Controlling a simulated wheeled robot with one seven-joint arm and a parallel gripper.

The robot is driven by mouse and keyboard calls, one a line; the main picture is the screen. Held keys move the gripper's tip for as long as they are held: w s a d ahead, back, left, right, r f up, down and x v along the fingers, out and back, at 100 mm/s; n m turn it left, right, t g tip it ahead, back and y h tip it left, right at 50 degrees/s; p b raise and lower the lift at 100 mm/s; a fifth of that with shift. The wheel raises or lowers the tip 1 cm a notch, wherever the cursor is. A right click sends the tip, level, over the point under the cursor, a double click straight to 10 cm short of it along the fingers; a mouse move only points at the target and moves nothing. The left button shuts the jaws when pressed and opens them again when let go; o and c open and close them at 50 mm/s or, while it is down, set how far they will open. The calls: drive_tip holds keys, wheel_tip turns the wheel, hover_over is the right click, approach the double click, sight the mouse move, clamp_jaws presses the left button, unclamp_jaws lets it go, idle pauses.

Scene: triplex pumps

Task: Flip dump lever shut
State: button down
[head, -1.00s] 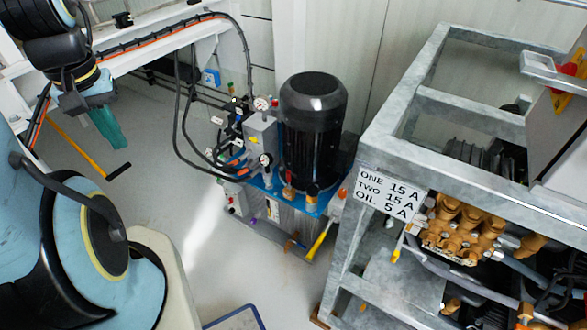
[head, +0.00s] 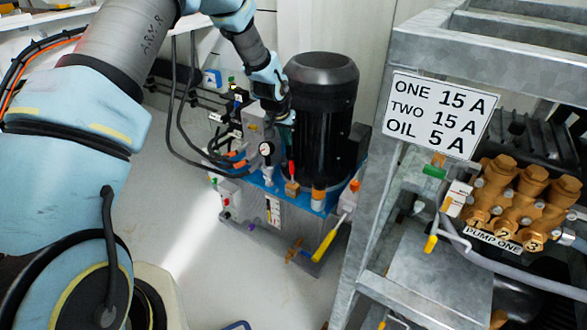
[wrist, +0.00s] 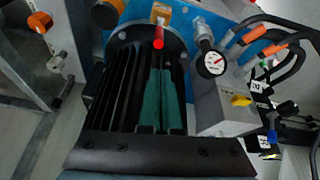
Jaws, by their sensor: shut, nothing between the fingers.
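A red-handled lever (head: 291,170) stands upright on a brass valve (head: 291,188) on the blue tank top, in front of the black motor. In the wrist view the red handle (wrist: 158,38) points toward me, just beyond my fingertips. I can read no label naming it the dump lever. My gripper (wrist: 160,73) has green fingers, held together and empty, close to the red handle. I cannot tell whether they touch. In the head view my gripper (head: 287,122) is partly hidden beside the motor. A yellow lever (head: 325,245) slants low at the tank's front right.
The black finned motor (head: 318,130) stands right beside my gripper. A pressure gauge (head: 266,149) and black hoses are to its left. A galvanized frame (head: 372,190) with brass pumps (head: 510,200) stands at right. The floor (head: 235,290) in front is clear.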

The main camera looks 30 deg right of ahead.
drive_tip(key=shift+s+d+f, duration=0.1)
drive_tip(key=shift+d+f, duration=0.15)
drive_tip(key=shift+d, duration=0.15)
hover_over(292, 172)
drive_tip(key=w+d, duration=0.2)
wheel_tip(292, 172, down, 9)
drive_tip(key=shift+s+a+f, duration=0.15)
drive_tip(key=shift+a, duration=0.05)
idle(0.3)
